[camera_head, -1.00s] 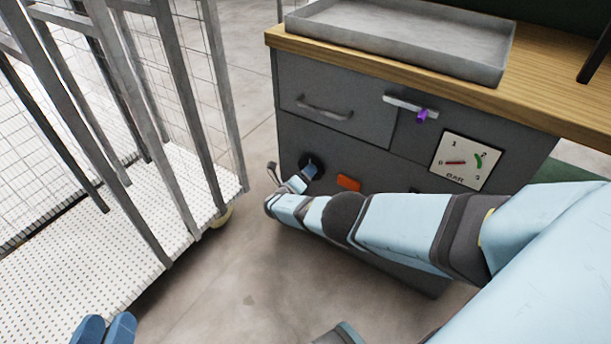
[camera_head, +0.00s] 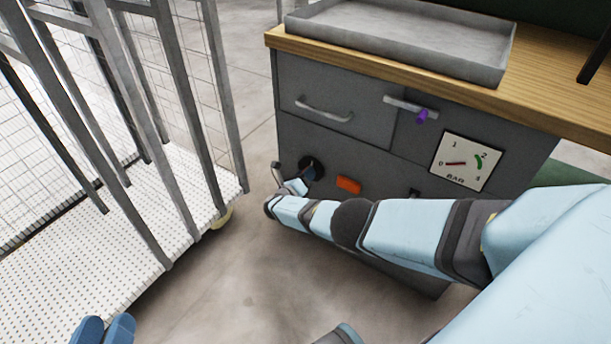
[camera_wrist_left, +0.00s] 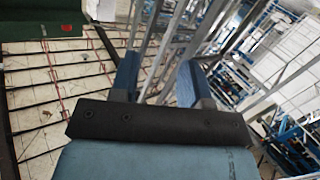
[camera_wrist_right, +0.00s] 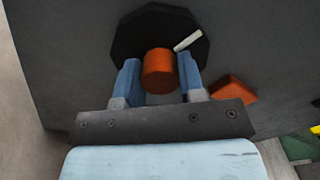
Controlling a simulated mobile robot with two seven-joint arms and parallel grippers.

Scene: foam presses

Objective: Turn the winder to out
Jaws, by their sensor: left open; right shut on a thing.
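The winder is a black disc with an orange knob (camera_wrist_right: 160,72) at its middle and a white pointer (camera_wrist_right: 188,40) toward its upper right in the right wrist view. My right gripper (camera_wrist_right: 160,80) is shut on the orange knob, one blue finger on each side. In the head view the winder's dark disc (camera_head: 313,166) is low on the left of the grey cabinet front, partly covered by my right gripper (camera_head: 297,187). No lettering by the pointer is readable. My left gripper (camera_head: 103,329) is open and empty at the bottom left, also seen in the left wrist view (camera_wrist_left: 158,85).
The grey cabinet (camera_head: 370,165) has drawer handles, an orange block (camera_head: 348,184), a purple piece (camera_head: 424,116) and a gauge (camera_head: 466,162) with its needle near 0. A grey tray (camera_head: 400,40) lies on its wooden top. A barred cage trolley (camera_head: 160,200) stands left; floor between is clear.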

